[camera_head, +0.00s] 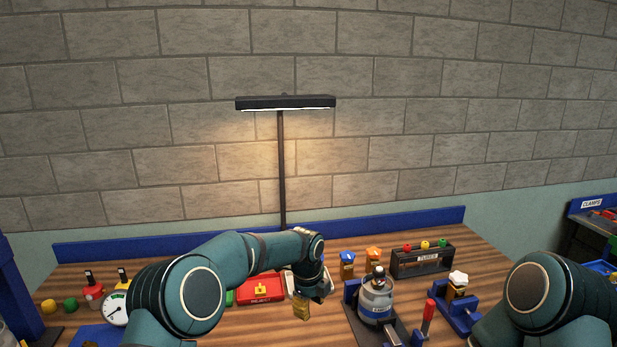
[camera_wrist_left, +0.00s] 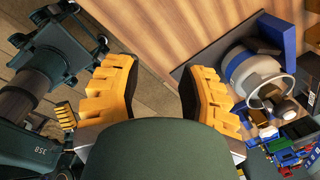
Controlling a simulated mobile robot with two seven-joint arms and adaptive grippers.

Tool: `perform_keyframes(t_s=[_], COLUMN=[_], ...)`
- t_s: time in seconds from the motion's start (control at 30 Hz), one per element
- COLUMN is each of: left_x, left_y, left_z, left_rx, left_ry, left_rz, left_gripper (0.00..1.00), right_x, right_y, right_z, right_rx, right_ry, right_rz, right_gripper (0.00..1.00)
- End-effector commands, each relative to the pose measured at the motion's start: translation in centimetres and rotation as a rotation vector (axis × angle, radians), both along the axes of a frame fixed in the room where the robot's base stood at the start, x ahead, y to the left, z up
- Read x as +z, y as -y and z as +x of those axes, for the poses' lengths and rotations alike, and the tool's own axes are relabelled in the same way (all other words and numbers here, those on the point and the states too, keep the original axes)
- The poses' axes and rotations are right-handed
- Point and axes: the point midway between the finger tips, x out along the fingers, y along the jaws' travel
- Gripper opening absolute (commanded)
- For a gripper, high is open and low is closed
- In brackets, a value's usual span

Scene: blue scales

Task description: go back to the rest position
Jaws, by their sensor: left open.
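My left arm (camera_head: 215,285) reaches in from the left over the workbench, bent at the elbow. Its gripper (camera_head: 302,306) points down at the middle of the bench, just left of a grey canister (camera_head: 376,300). In the left wrist view the two yellow fingers (camera_wrist_left: 158,95) stand wide apart with nothing between them. The canister also shows there, to the right of the fingers (camera_wrist_left: 245,70). My right arm (camera_head: 545,300) shows at the lower right as a rounded teal link. I cannot make out its gripper.
A red tray (camera_head: 262,288) lies behind my left forearm. A dial scale (camera_head: 115,308) stands at the left. A dark rack (camera_head: 422,260) with coloured knobs, a blue vise (camera_head: 455,312) and a red-handled tool (camera_head: 428,318) stand to the right. A lamp post (camera_head: 282,170) rises behind.

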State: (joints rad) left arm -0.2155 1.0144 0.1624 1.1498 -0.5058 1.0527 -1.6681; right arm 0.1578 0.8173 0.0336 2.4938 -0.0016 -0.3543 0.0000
Motion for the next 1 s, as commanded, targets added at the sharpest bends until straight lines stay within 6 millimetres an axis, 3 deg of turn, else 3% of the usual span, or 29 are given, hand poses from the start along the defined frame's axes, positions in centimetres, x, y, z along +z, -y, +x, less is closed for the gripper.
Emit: perform_keyframes(t_s=[0.27, 0.5, 0.7, 1.0], left_x=[-9.0, -15.0, -17.1, -17.6], left_y=[-1.9, -4.9, -7.6, -10.8], left_z=[-6.6, -15.6, -22.7, -30.5], left_rx=[0.555, 1.228, 1.737, 2.266], left_ry=[-0.119, -0.276, -0.374, -0.434], left_rz=[-0.205, -0.354, -0.411, -0.434], left_gripper=[0.41, 0.41, 0.41, 0.41], right_x=[0.0, 0.0, 0.0, 0.0], right_y=[0.0, 0.0, 0.0, 0.0], right_z=[-0.1, 0.0, -0.1, -0.1], right_rx=[0.000, 0.000, 0.000, 0.000], right_ry=[-0.001, -0.001, -0.001, -0.001], right_rz=[0.000, 0.000, 0.000, 0.000], right_gripper=[1.00, 1.00, 1.00, 1.00])
